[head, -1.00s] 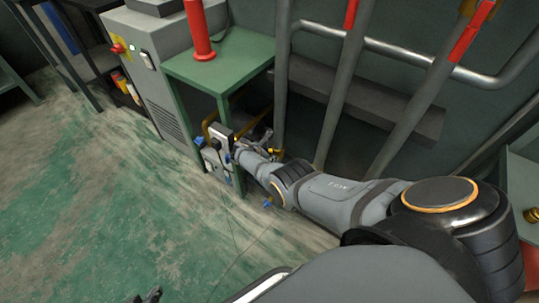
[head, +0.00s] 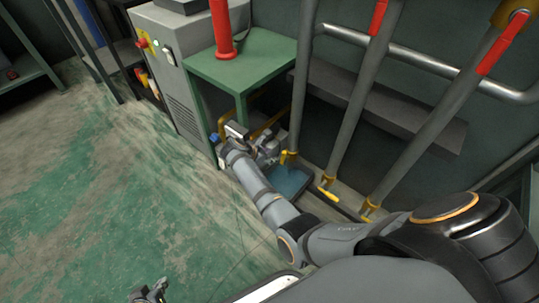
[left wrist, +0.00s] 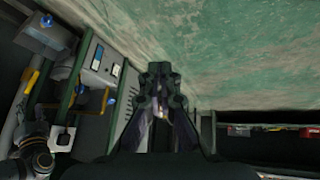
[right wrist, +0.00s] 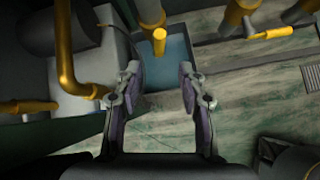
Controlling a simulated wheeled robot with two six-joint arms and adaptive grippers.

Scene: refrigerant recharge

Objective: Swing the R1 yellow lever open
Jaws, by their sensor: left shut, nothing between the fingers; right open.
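Several grey vertical pipes end in yellow valve fittings with levers near the floor. In the head view, yellow levers show on the middle pipe (head: 327,191) and the right pipe (head: 369,208). A yellow fitting (head: 290,157) is on the left pipe. No R1 label is readable. My right gripper (right wrist: 160,88) is open and empty; in the right wrist view a yellow valve end (right wrist: 159,40) lies just beyond its fingers, apart from them. Another yellow lever (right wrist: 268,34) sticks out at the right there. My left gripper (head: 151,292) is shut and empty above the floor, far from the pipes.
A green table (head: 245,62) with a red cylinder (head: 221,30) stands over the area by my right gripper. A grey cabinet (head: 173,70) is behind it. A blue tray (right wrist: 168,62) lies below the valve. Yellow piping (right wrist: 65,55) runs beside the right gripper. Green floor is open at left.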

